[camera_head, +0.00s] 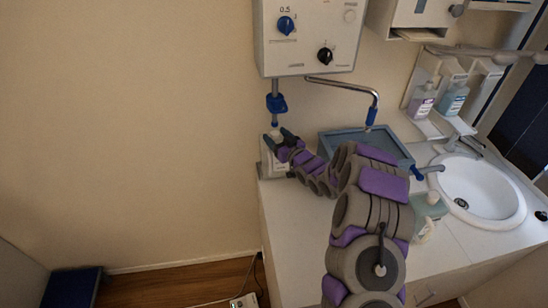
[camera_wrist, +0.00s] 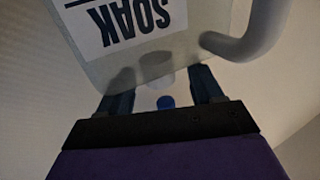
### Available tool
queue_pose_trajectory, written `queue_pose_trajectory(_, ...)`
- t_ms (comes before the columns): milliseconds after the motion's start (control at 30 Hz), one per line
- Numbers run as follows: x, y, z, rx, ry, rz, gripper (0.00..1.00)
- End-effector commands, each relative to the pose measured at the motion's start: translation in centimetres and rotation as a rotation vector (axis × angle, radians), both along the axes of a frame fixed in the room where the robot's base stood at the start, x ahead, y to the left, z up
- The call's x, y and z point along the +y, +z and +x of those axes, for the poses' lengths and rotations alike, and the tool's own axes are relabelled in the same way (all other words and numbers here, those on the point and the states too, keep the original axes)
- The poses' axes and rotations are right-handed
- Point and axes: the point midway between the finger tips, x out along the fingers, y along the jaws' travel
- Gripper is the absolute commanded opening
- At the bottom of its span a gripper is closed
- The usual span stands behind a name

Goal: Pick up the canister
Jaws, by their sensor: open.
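The canister (camera_wrist: 100,68) is pale, with a label reading "SOAK" and a looped handle on the right, and appears upside down in the wrist view. In the head view the white canister (camera_head: 267,164) stands at the left end of the counter, partly hidden by my gripper (camera_head: 278,137). My gripper is open. In the wrist view its two dark fingers (camera_wrist: 161,88) lie either side of the canister's pale neck area. I cannot tell whether they touch it.
A wall unit with knobs (camera_head: 310,60) and a blue valve (camera_head: 275,103) hang just above. A blue-grey basin (camera_head: 345,137) is beside my arm. Another container (camera_head: 428,212) stands near the sink (camera_head: 485,185). Pump bottles (camera_head: 422,102) hang at right.

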Motion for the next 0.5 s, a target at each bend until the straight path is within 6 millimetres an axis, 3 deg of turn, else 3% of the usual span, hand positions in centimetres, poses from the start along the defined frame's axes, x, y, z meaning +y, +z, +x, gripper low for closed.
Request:
queue_pose_trajectory(200,0.04,0.03,0.07,0.0,0.0,0.0,0.66)
queue_pose_trajectory(500,0.11,0.01,0.06,0.0,0.0,-0.001,0.38)
